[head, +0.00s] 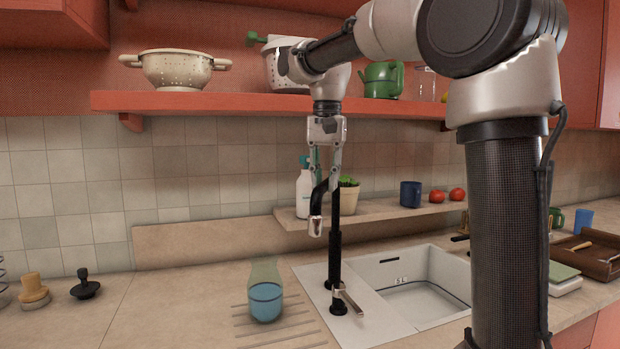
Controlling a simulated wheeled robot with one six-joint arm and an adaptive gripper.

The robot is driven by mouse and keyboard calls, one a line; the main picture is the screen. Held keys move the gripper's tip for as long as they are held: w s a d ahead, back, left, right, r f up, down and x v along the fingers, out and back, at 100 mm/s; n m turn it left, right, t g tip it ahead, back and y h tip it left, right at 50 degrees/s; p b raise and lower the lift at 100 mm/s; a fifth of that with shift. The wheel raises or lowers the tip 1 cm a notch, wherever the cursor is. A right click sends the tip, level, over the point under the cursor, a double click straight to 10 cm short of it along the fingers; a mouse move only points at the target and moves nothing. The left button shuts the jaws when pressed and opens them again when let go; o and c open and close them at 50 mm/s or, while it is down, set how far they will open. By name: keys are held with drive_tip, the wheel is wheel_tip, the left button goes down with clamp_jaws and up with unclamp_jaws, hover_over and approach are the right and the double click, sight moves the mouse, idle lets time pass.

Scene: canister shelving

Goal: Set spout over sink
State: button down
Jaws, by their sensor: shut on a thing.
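The black faucet has an upright post (334,252) and a curved spout (320,200) with a metal tip. The spout's tip hangs to the left of the post, on the side away from the basin. A metal lever (350,300) sticks out low on the post. The white sink (452,256) lies to the right of the faucet, its basin partly hidden by my arm. My gripper (325,182) points down from above and is shut on the spout near its top; the fingers partly hide the grip.
A blue-filled glass (266,300) stands on the drainer grooves left of the faucet. Behind, a low ledge (380,217) carries a white bottle (303,194), a potted plant (349,197), a dark blue mug (410,193) and tomatoes. A red shelf (220,102) runs above.

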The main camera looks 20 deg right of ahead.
drive_tip(key=s+d+n, duration=0.2)
drive_tip(key=d+n, duration=0.9)
drive_tip(key=d, duration=0.3)
drive_tip(key=w+d+n, duration=0.8)
drive_tip(key=w+n, duration=0.3)
drive_tip(key=n, duration=0.1)
drive_tip(key=shift+w+d, duration=0.25)
drive_tip(key=shift+w, duration=0.05)
drive_tip(key=shift+r, duration=0.1)
drive_tip(key=c, duration=1.3)
unclamp_jaws()
drive_tip(key=shift+w, duration=0.1)
